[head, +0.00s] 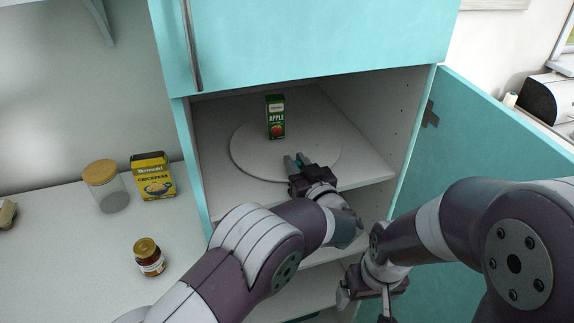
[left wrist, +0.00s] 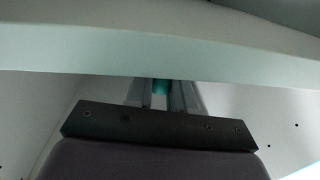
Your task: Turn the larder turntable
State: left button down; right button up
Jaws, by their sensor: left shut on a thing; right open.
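The larder turntable (head: 250,160) is a pale round disc on a shelf inside the open turquoise cupboard. A green apple juice carton (head: 276,117) stands upright on it towards the back. My left gripper (head: 297,160) is over the front part of the disc, its fingers shut on a small teal piece that looks like a knob of the turntable. The teal piece (left wrist: 160,87) also shows between the fingers in the left wrist view, mostly hidden. My right gripper (head: 366,298) is open and empty, lower down in front of the cupboard.
The cupboard door (head: 465,150) stands open on the right. On the left counter are a glass jar with a wooden lid (head: 108,189), a yellow chickpea box (head: 153,177) and a small gold-lidded jar (head: 149,258). Lower shelves show beneath the turntable shelf.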

pick_arm(q)
jog(key=shift+w+d+n+g+y, duration=0.1)
jog(key=shift+d+n+g+y, duration=0.3)
jog(key=shift+d+n+y, duration=0.4)
jog(key=shift+r, duration=0.1)
jog(key=c, duration=1)
grip_release()
jog(key=shift+a, duration=0.1)
